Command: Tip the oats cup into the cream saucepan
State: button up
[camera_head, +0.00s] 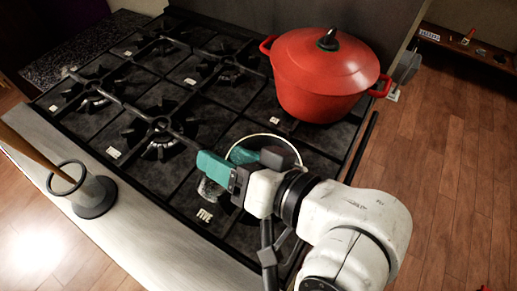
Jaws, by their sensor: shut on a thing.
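The cream saucepan (284,138) is on the right front of the black hob, behind my gripper. Its pale round rim shows above the gripper, and much of its body is hidden. My gripper (222,162) has teal fingers and is shut at the saucepan's left side. A small pale, greyish cup (209,190) shows just below the near finger. It appears to be the oats cup held in the fingers, mostly hidden by them. I cannot tell its tilt or see its contents.
A red lidded pot (318,82) stands at the back right of the hob. A grey holder (94,196) with a wooden utensil stands on the pale counter (150,226) at left. The left burners (96,101) are bare.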

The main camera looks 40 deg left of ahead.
aim_at(201, 192)
jog(key=s+n, duration=0.1)
jog(key=s+t, duration=0.1)
jog(key=s+n+p, duration=0.1)
jog(key=shift+s+a+r+n+t, duration=0.1)
jog(key=shift+a+r+n+t, duration=0.1)
jog(key=shift+r+n+t, duration=0.15)
jog(key=shift+s+a+r+n+t+h+p, duration=0.1)
jog(key=shift+s+r+n+t+h+p, duration=0.3)
jog(key=shift+s+n, duration=0.2)
jog(key=shift+s+f+b, duration=0.2)
jog(key=shift+f+b, duration=0.1)
jog(key=shift+b, duration=0.05)
jog(key=shift+s+a+f+n+t, duration=0.1)
jog(key=shift+s+n+t, duration=0.35)
jog(key=shift+n, duration=0.2)
